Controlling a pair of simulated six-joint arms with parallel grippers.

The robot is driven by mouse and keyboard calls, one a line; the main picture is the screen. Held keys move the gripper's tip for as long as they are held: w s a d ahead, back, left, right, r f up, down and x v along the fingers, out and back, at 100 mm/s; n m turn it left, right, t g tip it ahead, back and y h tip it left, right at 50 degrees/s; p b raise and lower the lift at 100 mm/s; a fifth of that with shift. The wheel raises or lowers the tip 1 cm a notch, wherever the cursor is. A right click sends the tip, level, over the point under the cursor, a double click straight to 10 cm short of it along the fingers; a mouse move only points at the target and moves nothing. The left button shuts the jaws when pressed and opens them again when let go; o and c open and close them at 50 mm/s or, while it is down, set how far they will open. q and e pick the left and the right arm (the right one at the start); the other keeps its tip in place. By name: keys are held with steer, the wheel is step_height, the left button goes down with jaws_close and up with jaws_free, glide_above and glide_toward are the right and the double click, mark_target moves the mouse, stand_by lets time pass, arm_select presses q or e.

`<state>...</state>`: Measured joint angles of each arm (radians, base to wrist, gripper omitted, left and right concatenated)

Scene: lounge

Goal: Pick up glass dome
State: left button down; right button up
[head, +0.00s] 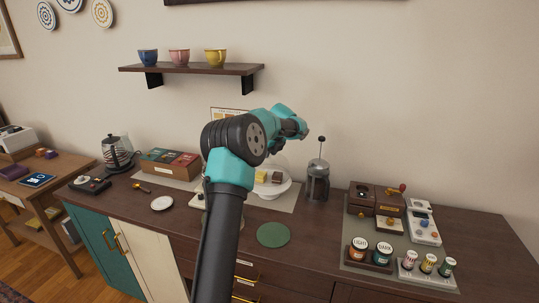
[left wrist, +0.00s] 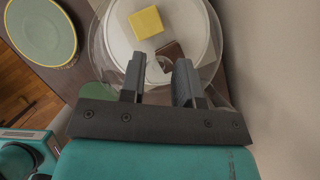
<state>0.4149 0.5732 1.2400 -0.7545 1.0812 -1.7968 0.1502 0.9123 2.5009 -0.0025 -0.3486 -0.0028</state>
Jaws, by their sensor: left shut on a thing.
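The clear glass dome (left wrist: 97,42) shows in the left wrist view as a transparent round outline over a white cake stand (left wrist: 118,30). My left gripper (left wrist: 158,78) is above it, with its two dark fingers shut on the dome's small round knob. In the head view my left gripper (head: 303,130) is over the cake stand (head: 286,187), and my arm hides much of the dome. A yellow cake piece (head: 261,176) and a brown one (head: 277,177) sit on the stand. I cannot tell whether the dome touches the stand. My right gripper is not in view.
A French press (head: 317,183) stands close right of the stand. A green round mat (head: 273,235) lies bare in front. A wall shelf (head: 190,68) with cups is above left. A box of packets (head: 170,162), a grinder and jars stand farther off.

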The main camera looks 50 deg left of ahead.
arm_select(q)
steer(key=s+d+r, duration=0.1)
steer(key=s+d, duration=0.9)
steer(key=d, duration=0.1)
steer(key=shift+d+r, duration=0.2)
stand_by(0.4)
